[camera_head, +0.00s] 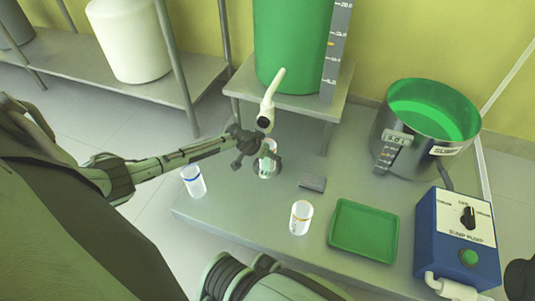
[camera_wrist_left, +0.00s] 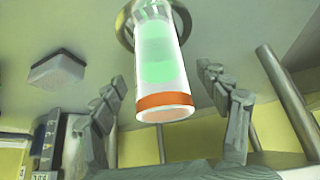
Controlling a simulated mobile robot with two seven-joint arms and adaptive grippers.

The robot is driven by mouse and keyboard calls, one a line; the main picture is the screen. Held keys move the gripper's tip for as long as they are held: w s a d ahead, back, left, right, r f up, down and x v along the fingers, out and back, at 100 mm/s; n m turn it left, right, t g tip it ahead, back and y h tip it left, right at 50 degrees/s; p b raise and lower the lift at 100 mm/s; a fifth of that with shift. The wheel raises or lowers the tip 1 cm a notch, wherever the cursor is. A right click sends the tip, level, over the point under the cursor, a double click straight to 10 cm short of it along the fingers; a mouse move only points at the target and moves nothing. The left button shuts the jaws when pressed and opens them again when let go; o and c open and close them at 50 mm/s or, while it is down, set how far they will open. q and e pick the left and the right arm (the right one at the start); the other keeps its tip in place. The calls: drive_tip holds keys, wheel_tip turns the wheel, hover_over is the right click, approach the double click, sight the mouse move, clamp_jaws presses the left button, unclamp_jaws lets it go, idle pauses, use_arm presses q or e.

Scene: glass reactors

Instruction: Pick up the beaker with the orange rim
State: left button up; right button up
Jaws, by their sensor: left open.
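The beaker with the orange rim (camera_wrist_left: 165,103) fills the middle of the left wrist view, with a pale green tint inside. In the head view it is partly hidden under my left gripper (camera_head: 258,155), at the spout (camera_head: 270,98). My left gripper also shows in the left wrist view (camera_wrist_left: 160,75), its fingers spread on either side of the beaker with a gap on each side. A dark ring (camera_wrist_left: 182,22) is around or behind the beaker's far end; I cannot tell which. My right gripper is not in view.
A blue-rimmed beaker (camera_head: 193,181) stands left on the metal table (camera_head: 235,215). A yellow-marked beaker (camera_head: 301,217) stands nearer the front. A small grey block (camera_head: 312,183), green tray (camera_head: 364,230), steel pot (camera_head: 430,110) and blue pump box (camera_head: 455,245) are to the right.

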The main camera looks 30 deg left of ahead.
use_arm(q)
drive_tip(key=shift+c, duration=0.5)
drive_tip(key=c, duration=1.2)
drive_tip(key=shift+r, duration=0.15)
